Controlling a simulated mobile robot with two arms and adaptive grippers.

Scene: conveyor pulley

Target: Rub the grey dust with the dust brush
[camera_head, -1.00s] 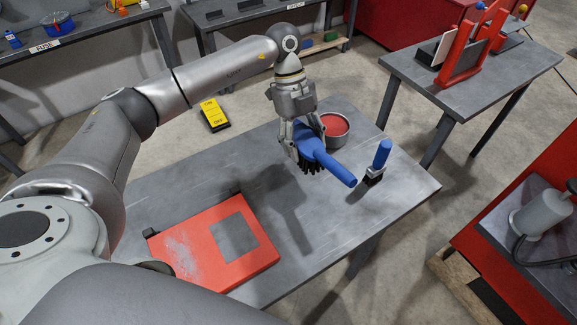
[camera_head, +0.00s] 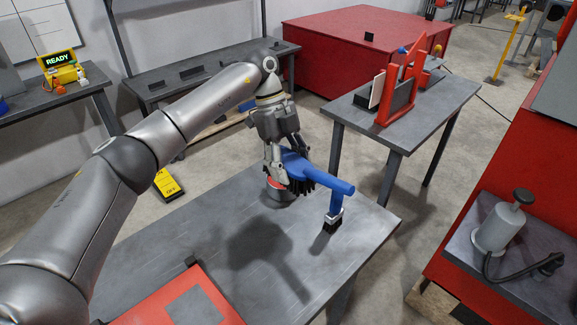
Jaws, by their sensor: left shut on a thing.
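My left gripper (camera_head: 287,168) is shut on a blue brush (camera_head: 310,172) with black bristles facing down. The brush is held above the grey table (camera_head: 150,248), its handle pointing right. A red panel (camera_head: 225,300) with a grey square (camera_head: 195,307) lies at the table's near left, cut off by the bottom edge. The grey dust on the panel's left part is not in view now. My right gripper is not in view.
A round red-topped tin (camera_head: 282,192) sits under the held brush, partly hidden. The table between the tin and the panel is clear. A side table (camera_head: 440,105) with a red frame (camera_head: 400,90) stands behind. A red bench (camera_head: 470,270) with a grey pump (camera_head: 497,230) is at right.

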